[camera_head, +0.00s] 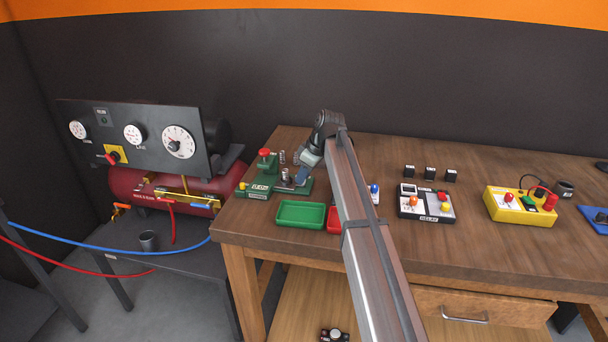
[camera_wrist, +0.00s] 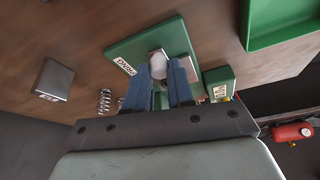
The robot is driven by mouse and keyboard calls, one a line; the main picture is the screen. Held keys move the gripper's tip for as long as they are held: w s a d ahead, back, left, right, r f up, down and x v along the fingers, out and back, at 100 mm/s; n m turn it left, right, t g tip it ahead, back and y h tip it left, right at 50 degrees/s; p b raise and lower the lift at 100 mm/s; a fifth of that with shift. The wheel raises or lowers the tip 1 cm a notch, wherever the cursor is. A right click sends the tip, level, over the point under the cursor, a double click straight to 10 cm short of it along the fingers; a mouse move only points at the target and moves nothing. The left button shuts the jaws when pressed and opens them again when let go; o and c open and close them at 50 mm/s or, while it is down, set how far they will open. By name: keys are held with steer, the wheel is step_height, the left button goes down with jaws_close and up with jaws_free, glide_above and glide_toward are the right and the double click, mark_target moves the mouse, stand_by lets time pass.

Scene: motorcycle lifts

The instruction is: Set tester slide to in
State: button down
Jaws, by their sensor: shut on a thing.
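A green tester (camera_head: 262,187) stands at the left end of the bench. It has a red knob (camera_head: 264,152) on top of a post and a metal cylinder on its base. In the wrist view its green labelled plate (camera_wrist: 126,50) lies ahead of my fingers. My gripper (camera_head: 302,175) reaches down at the tester's right side. In the wrist view my gripper (camera_wrist: 162,75) has its blue fingers closed on a light grey rounded piece (camera_wrist: 158,62) at the plate. The fingers partly hide this piece, and I cannot tell how far in the slide sits.
A small spring (camera_wrist: 104,101) and a grey block (camera_wrist: 54,79) lie left of my fingers in the wrist view. A green tray (camera_head: 301,213) and a partly hidden red tray are in front. A relay box (camera_head: 425,204) and a yellow box (camera_head: 520,206) stand right of my arm.

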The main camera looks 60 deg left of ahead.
steer(key=s+a, duration=0.5)
steer(key=c, duration=1)
jaws_free()
steer(key=v, duration=1.3)
steer(key=shift+w+d+r, duration=0.1)
steer(key=shift+d+r, duration=0.05)
steer(key=shift+r, duration=0.2)
